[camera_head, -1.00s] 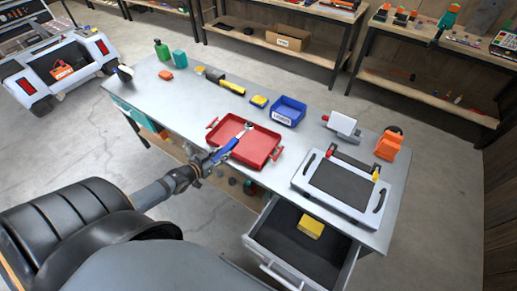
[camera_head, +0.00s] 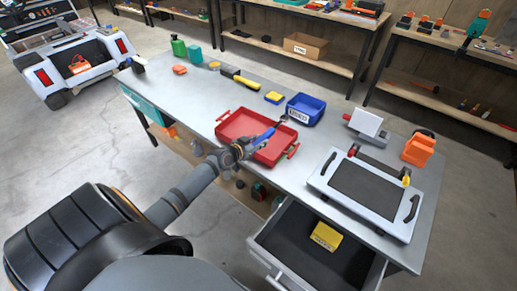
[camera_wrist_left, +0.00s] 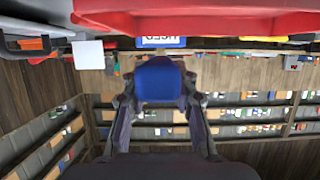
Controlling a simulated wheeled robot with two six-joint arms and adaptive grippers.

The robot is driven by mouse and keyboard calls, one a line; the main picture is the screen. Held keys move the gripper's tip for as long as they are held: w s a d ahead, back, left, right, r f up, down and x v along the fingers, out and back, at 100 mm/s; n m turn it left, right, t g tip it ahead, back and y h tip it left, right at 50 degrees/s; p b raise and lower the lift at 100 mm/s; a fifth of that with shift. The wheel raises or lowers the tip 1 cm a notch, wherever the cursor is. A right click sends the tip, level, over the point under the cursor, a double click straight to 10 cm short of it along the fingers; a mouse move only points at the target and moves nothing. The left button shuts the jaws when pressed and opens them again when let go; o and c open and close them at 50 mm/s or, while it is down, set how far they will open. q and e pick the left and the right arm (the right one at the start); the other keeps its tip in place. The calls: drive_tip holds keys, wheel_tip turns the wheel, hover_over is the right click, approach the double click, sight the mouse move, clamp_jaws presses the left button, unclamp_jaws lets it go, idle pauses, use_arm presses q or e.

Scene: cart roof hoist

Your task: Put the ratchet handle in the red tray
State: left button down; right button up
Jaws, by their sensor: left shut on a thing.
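The ratchet handle has a blue grip (camera_head: 263,138) and a metal head at its far end. My left gripper (camera_head: 246,148) is shut on the near end of its grip, at the tray's front edge. The handle slants over the red tray (camera_head: 236,124), its head near the tray's far right edge. I cannot tell whether it touches the tray. In the left wrist view the blue grip (camera_wrist_left: 160,80) shows end-on between the fingers, and the red tray (camera_wrist_left: 215,22) spans the top. My right gripper is not in view.
A blue bin (camera_head: 306,109) stands behind the tray. A white-framed board (camera_head: 365,195) lies to the right, with an orange item (camera_head: 419,149) behind it. An open drawer (camera_head: 318,253) with a yellow box (camera_head: 326,236) juts out in front.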

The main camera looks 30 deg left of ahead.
use_arm(q)
wheel_tip(320, 180, down, 3)
drive_tip(key=shift+r+b, duration=0.15)
drive_tip(key=shift+b, duration=0.2)
drive_tip(key=shift+f+b, duration=0.6)
drive_tip(key=shift+b, duration=0.05)
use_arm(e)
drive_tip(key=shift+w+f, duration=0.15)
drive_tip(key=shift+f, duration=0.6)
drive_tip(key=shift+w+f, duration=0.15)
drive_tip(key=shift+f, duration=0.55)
use_arm(q)
drive_tip(key=c, duration=1.1)
unclamp_jaws()
drive_tip(key=shift+s, duration=0.1)
drive_tip(key=shift+o, duration=0.2)
